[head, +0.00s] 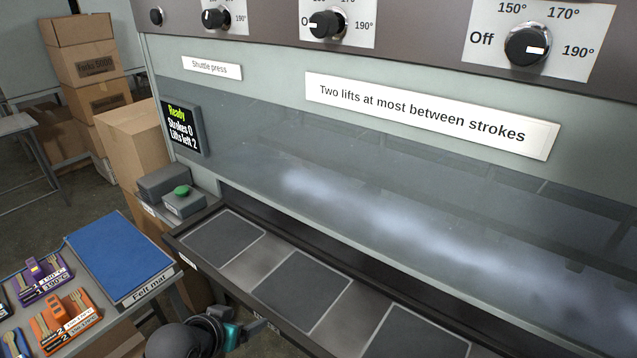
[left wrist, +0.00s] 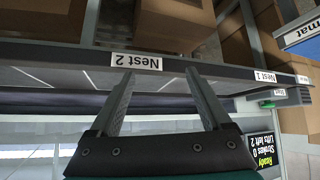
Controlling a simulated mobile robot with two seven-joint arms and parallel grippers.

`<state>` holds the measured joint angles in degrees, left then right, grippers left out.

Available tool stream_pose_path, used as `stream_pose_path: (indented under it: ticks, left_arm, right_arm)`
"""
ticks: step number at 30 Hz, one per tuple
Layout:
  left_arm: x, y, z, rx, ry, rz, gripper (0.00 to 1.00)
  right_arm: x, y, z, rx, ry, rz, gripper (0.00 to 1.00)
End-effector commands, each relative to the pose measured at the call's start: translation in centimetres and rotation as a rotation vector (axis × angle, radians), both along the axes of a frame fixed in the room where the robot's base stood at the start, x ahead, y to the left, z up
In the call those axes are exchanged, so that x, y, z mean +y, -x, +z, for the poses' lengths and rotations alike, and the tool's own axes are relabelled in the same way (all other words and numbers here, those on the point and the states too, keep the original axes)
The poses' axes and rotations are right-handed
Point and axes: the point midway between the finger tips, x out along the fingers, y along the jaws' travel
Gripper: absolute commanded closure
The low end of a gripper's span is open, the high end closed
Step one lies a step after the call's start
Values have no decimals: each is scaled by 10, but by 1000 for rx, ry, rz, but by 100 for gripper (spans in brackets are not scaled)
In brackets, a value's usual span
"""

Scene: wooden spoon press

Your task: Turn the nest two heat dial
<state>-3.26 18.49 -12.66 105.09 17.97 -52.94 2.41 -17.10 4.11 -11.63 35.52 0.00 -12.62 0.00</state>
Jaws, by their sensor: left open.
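Three black heat dials sit on white plates along the dark upper panel: a left dial (head: 214,19), a middle dial (head: 326,24) and a right dial (head: 528,47). Their nest labels are out of frame. The white marks on the left and middle dials appear to face left, towards Off. The right dial's mark faces right, towards 190°. My left gripper (head: 226,318) is low at the press's front edge, far below the dials. In the left wrist view its two fingers (left wrist: 158,76) are apart and empty near the Nest 2 label (left wrist: 137,60). My right gripper is out of view.
The press tray (head: 275,262) has several dark pads. A screen (head: 182,128) reads Ready, Strokes 0, Lifts left 2. A green button (head: 182,190) stands beside it. A blue felt mat (head: 118,255), purple holder (head: 42,278) and orange holder (head: 66,318) lie at left.

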Motion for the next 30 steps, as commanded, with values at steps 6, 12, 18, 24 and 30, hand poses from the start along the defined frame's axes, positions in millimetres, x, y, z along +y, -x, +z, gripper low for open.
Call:
stream_pose_path:
  ticks: [6, 12, 18, 24, 30]
  left_arm:
    - [-19, -85, 217, -371, 96, -141, 18]
    - [-39, -92, 380, -624, 156, -287, 18]
    - [-53, -70, 476, -762, 183, -395, 18]
    - [-59, -60, 505, -802, 193, -433, 18]
    - [-72, -76, 506, -803, 199, -434, 18]
  right_arm:
    - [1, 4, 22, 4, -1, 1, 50]
    - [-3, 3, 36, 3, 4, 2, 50]
    - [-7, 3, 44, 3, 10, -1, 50]
    - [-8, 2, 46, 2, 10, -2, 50]
    - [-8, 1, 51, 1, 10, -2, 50]
